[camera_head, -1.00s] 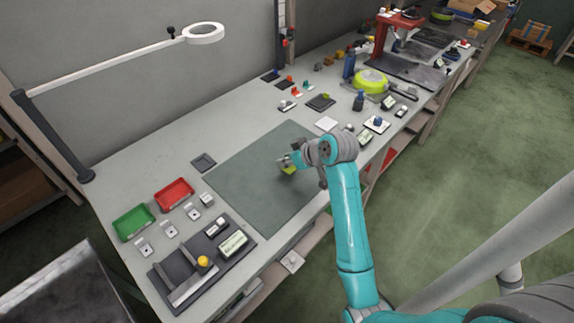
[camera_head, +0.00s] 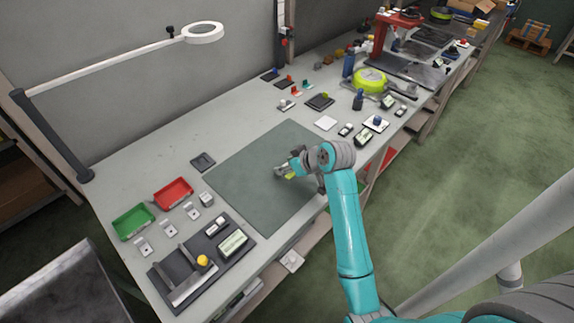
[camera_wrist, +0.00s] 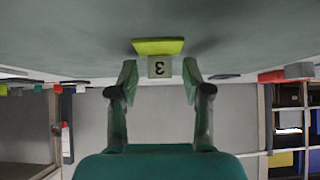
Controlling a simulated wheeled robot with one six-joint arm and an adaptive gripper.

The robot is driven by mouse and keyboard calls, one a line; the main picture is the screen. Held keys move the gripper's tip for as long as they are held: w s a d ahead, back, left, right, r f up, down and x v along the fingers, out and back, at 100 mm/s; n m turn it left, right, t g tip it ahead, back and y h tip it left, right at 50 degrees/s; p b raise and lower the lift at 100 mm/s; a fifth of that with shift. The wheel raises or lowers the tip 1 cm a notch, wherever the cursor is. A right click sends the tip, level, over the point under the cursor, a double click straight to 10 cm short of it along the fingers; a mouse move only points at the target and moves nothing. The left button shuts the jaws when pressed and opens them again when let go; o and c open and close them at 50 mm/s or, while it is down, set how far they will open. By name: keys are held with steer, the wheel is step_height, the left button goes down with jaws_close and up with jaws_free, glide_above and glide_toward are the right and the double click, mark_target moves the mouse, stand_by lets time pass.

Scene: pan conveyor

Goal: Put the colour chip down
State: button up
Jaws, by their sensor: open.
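The colour chip is a yellow-green slab with a pale block marked "3". In the wrist view the chip (camera_wrist: 158,46) is at the top centre, against the grey-green mat surface, and the picture is upside down. My gripper (camera_wrist: 160,74) is open, with one finger on each side of the pale block and a visible gap to both.
A small dark tray (camera_head: 203,161), a red bin (camera_head: 174,192) and a green bin (camera_head: 133,222) stand left of the mat. A dark fixture board (camera_head: 195,275) is at the front left. A white square (camera_head: 326,123) and several small devices lie beyond the mat. Most of the mat is clear.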

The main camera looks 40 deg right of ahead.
steer(key=v, duration=1.2)
stand_by(0.4)
